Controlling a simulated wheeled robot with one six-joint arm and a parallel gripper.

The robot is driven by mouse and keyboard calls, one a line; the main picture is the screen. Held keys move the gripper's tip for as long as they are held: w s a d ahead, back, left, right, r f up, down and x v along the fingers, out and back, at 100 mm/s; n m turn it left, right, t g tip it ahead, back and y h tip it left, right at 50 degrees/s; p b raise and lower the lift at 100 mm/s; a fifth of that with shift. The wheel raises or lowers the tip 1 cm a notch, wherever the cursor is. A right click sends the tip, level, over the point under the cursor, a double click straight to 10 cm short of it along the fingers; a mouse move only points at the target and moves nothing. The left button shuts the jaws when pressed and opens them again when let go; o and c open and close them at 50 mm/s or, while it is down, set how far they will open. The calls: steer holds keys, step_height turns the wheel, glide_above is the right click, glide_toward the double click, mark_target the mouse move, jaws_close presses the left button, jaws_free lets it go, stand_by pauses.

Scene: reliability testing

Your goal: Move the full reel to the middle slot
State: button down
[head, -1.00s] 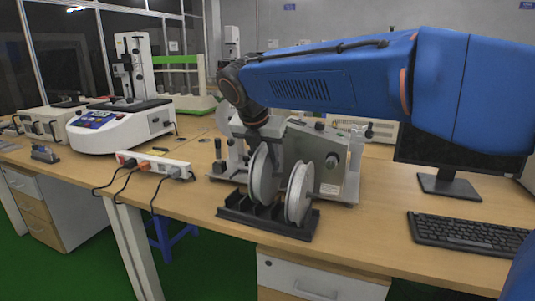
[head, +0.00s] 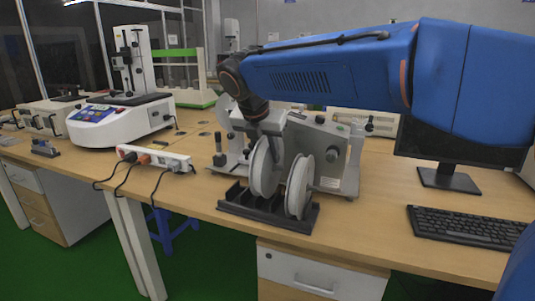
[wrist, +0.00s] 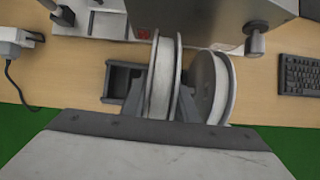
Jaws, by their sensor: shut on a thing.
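A pale grey reel (head: 264,168) stands upright in line with the middle of the black rack (head: 233,201). My gripper (head: 266,128) is shut on this reel's upper part from above. The reel's lower edge is down among the rack's dividers; I cannot tell if it rests on the bottom. In the wrist view the held reel (wrist: 162,80) is nearly edge-on. A second reel (head: 299,188) stands, slightly tilted, in the right part of the rack and also shows in the wrist view (wrist: 214,88). The rack's left slot (wrist: 121,84) is empty. How full each reel is cannot be told.
A grey metal instrument (head: 333,160) with a knob stands close behind the rack. A white power strip (head: 155,158) with cables lies to the left. A keyboard (head: 464,229) and a monitor (head: 450,165) are at the right. Bare desk lies between rack and keyboard.

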steer(key=shift+f, duration=0.1)
steer(key=shift+f, duration=0.95)
steer(key=shift+f, duration=1)
stand_by(0.5)
steer(key=c, duration=0.8)
jaws_free()
steer(key=shift+o, duration=0.2)
